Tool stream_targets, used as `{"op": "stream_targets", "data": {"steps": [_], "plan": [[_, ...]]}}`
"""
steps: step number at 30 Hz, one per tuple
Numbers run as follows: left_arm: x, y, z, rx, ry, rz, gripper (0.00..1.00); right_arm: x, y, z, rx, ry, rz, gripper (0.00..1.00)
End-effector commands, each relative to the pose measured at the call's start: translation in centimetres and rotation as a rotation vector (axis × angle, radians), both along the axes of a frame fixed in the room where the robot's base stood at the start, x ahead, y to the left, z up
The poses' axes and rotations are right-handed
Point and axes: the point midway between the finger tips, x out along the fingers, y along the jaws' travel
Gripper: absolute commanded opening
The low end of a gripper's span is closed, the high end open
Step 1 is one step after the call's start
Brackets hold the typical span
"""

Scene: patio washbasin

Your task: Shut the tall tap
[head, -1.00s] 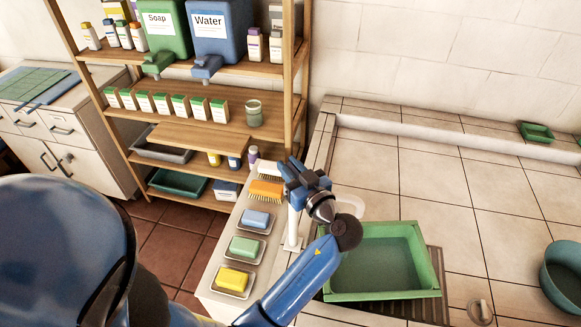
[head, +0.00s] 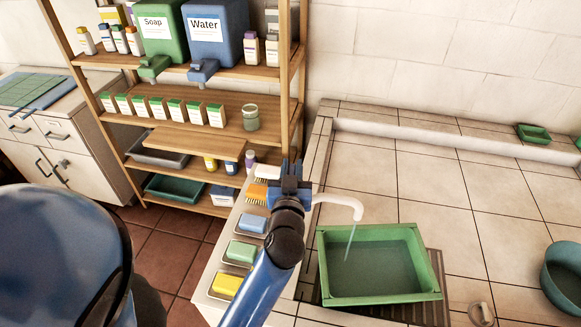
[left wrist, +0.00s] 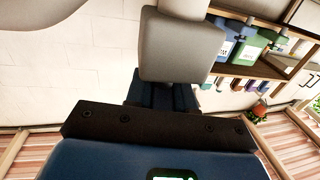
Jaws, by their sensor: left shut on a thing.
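The tall tap (head: 345,205) is white, and its curved spout reaches over a green basin (head: 430,270). A thin stream of water (head: 350,240) runs from the spout into the basin. My left gripper (head: 291,172) is at the top of the tap, left of the spout, and covers the tap's post and handle in the head view. In the left wrist view a pale grey part of the tap (left wrist: 180,45) stands right at the jaws (left wrist: 153,90), which are shut on it. My right gripper is in neither view.
Soap dishes with a blue (head: 250,224), a green (head: 240,251) and a yellow bar (head: 227,285) line the ledge below my arm. A brush (head: 257,194) lies near the gripper. A wooden shelf (head: 180,105) stands behind. A teal bowl (head: 566,275) is far right.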

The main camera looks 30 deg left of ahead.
Motion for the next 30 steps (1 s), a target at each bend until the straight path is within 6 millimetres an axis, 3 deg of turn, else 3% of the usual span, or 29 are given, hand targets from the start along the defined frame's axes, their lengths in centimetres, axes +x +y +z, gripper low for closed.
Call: {"op": "stream_targets", "data": {"steps": [12, 29, 30], "plan": [[0.1, -0.2, 0.3, 0.0, -0.002, -0.148, 0.0, 0.0, 0.0, 2.3, 0.0, 0.0, 0.0, 0.44], [0.1, -0.3, 0.2, 0.001, -0.003, -0.173, 0.0, 0.0, 0.0, 2.5, 0.0, 0.0, 0.0, 0.44], [0.1, -0.3, 0.1, 0.001, -0.003, -0.173, 0.28, 0.0, 0.0, 2.5, 0.0, 0.0, 0.0, 0.44]]}}
